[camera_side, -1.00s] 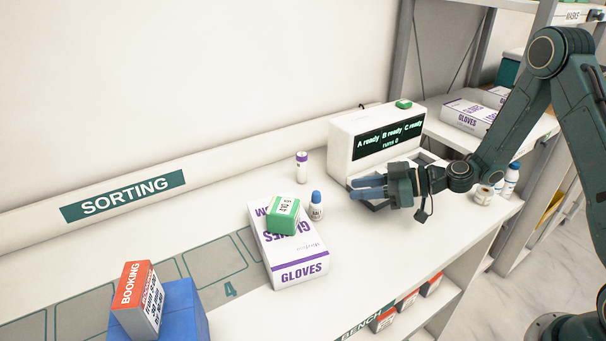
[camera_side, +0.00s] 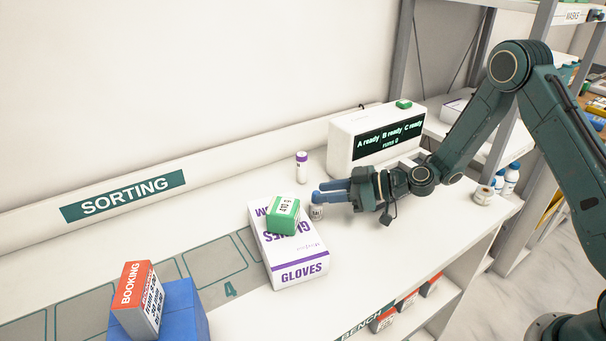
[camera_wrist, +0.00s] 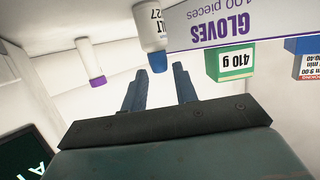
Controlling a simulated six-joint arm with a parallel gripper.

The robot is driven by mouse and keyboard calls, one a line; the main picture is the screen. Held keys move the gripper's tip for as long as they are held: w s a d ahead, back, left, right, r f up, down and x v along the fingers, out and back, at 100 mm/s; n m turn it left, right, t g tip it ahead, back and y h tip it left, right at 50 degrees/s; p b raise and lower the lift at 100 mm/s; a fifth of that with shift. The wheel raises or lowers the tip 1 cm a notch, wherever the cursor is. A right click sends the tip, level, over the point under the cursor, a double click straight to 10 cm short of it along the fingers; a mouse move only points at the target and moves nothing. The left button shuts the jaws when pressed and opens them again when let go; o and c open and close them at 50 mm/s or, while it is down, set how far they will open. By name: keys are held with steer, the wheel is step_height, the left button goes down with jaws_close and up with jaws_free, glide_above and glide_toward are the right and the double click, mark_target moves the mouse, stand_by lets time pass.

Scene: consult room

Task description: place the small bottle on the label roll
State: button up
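The small bottle (camera_side: 316,212), white with a blue cap, stands on the bench beside the glove box. In the wrist view it appears upside down at the top (camera_wrist: 152,30), with its cap in line with the gap between my fingertips. My gripper (camera_side: 324,194) is open and empty, reaching left along the bench; its fingers also show in the wrist view (camera_wrist: 159,70). The fingertips partly cover the bottle's top in the side view, and I cannot tell whether they touch it. The label roll (camera_side: 483,195) lies at the bench's right end, behind my arm.
A purple-and-white glove box (camera_side: 300,271) carries a green box (camera_side: 283,215) close to the bottle. A purple-capped vial (camera_side: 301,168) stands behind. A white display machine (camera_side: 345,142) is at the back. Blue-capped bottles (camera_side: 511,180) stand near the roll.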

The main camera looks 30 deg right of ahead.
mark_target(316, 192)
steer(key=shift+x, duration=1.7)
jaws_close()
